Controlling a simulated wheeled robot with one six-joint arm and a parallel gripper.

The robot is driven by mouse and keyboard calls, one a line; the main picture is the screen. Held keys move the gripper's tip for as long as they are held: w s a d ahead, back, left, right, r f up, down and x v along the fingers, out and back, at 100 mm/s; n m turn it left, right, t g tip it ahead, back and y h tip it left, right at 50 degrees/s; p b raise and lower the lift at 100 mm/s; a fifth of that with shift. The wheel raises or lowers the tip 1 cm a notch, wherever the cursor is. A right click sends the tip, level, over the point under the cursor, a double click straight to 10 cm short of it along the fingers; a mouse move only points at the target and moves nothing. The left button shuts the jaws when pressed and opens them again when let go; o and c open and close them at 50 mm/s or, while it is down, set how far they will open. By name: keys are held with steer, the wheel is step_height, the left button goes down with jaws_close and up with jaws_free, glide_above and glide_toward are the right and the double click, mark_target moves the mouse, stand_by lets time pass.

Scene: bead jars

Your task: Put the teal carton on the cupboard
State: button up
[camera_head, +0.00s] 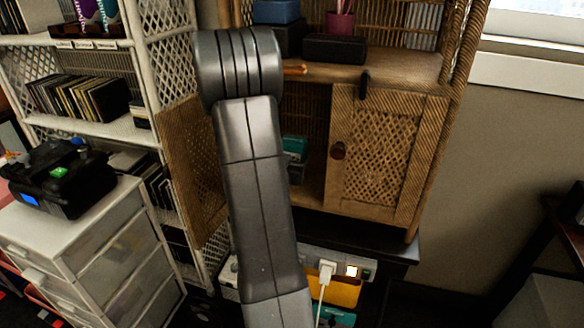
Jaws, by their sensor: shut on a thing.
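The wicker cupboard (430,130) stands behind my arm. Its right door is shut, with a dark round knob, and its left door (190,165) stands open. A teal boxy thing (295,146) shows in the open doorway just right of my arm, partly hidden by it. I cannot tell whether it rests there or is held. Another teal thing (338,319) shows low at the bottom edge, mostly cut off. I cannot tell for sure which is the carton. My arm's raised elbow and links cover the middle, and my gripper is hidden from view.
Dark boxes (335,48), a blue box (276,11) and a pink cup (340,25) stand on the cupboard's upper shelf. A power strip (350,268) with a white plug and a yellow thing (335,291) sit below. A white drawer unit (95,235) stands left.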

steer(key=shift+f, duration=1.75)
steer(key=shift+f+b, duration=0.25)
steer(key=shift+b, duration=0.25)
steer(key=o, duration=1.1)
steer(key=shift+r, duration=0.1)
steer(key=shift+o, duration=0.2)
steer(key=shift+r+p, duration=0.15)
steer(key=shift+p, duration=0.15)
steer(key=v, duration=1.2)
steer(key=shift+b, duration=0.45)
